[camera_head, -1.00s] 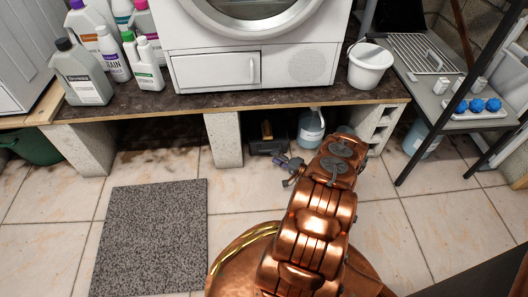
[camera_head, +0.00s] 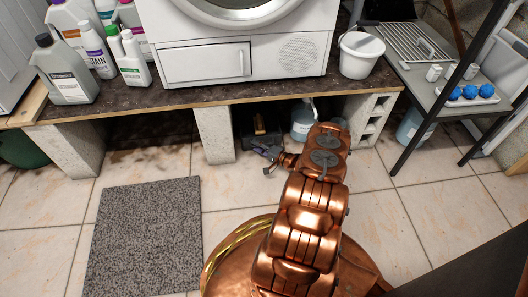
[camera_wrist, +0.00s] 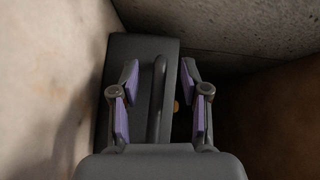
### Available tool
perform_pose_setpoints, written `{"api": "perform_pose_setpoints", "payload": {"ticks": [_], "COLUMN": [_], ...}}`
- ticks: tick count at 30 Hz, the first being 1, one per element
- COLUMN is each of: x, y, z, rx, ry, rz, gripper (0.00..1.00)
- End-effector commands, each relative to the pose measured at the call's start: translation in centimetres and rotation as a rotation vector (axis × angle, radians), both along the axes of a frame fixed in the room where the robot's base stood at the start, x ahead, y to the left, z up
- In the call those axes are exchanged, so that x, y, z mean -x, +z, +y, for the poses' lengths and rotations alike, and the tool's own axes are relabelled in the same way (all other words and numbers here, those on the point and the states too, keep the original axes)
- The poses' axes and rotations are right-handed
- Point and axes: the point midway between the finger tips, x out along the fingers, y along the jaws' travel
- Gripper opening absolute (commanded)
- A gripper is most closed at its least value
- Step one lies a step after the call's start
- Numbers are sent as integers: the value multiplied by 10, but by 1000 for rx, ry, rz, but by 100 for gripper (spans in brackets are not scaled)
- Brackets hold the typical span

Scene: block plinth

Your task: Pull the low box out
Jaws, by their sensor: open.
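The low box (camera_head: 247,143) is dark grey and sits on the floor in the bay under the worktop, just right of a block pillar. Something light brown shows in it. In the wrist view the box (camera_wrist: 143,48) shows as a dark panel with a raised bar handle (camera_wrist: 157,98). My gripper (camera_head: 264,158) is in front of the box at the bay's opening. In the wrist view my gripper (camera_wrist: 159,72) is open, with its purple-padded fingers on either side of the handle. I cannot tell whether either finger touches it.
The block pillar (camera_head: 214,135) stands close to the left of the box. The worktop (camera_head: 180,98) is overhead. A grey mat (camera_head: 145,238) lies at front left; tiled floor around it is bare.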

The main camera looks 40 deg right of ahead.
Motion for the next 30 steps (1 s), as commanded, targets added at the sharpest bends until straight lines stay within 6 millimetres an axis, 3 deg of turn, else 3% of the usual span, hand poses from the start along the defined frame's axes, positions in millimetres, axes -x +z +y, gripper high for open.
{"api": "perform_pose_setpoints", "payload": {"ticks": [6, 16, 27, 30], "x": [-14, -16, -16, -16], "y": [-2, -1, -1, -1], "z": [2, 3, 3, 3], "rx": [0, -1, 0, 0], "ry": [0, 0, 0, 0], "rz": [-1, 0, 0, 0], "gripper": [46, 45, 6, 0]}}
